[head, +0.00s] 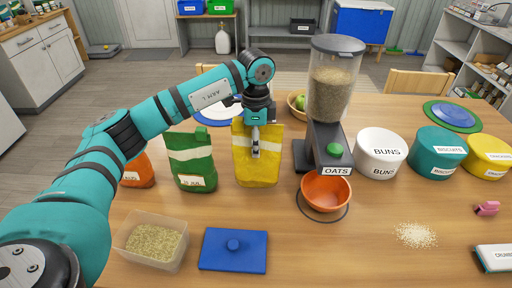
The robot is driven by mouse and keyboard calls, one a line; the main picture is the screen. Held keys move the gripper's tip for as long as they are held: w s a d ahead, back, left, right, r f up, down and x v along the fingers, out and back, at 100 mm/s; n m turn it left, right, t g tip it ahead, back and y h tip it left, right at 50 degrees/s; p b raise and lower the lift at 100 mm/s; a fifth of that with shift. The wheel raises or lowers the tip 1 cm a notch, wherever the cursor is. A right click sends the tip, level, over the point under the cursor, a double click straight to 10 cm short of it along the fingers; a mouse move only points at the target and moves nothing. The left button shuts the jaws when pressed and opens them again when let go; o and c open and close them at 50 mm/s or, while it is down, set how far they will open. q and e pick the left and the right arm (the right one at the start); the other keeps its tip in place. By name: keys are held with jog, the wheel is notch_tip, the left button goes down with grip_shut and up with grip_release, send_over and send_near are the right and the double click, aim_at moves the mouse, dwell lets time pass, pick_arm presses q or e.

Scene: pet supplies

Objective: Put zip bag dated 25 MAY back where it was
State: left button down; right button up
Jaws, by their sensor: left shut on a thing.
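A yellow zip bag (257,173) with a pale band stands upright near the middle of the table. My left gripper (256,150) reaches down over its upper part and is shut on it. No date can be read on the yellow bag in this view. A green zip bag (190,154) with a small label stands to its left; the label is too small to read surely. An orange bag (136,170) stands further left, partly hidden behind my left arm. My right gripper is not in view.
The dispenser marked OATS (332,90) stands close on the right, with an orange bowl (325,192) before it. An open tub of grain (152,240) and a blue lid (233,250) lie in front. White, teal and yellow canisters (437,153) stand right. Spilled oats (416,235) lie front right.

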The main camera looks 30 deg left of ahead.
pick_arm(q)
notch_tip(320, 180, down, 3)
jog(key=shift+r+p, duration=0.15)
jog(key=shift+p, duration=0.2)
jog(key=shift+s+f, duration=0.1)
jog(key=shift+f, duration=0.1)
jog(key=c, duration=0.9)
grip_release()
jog(key=shift+o, duration=0.2)
jog(key=shift+r, duration=0.1)
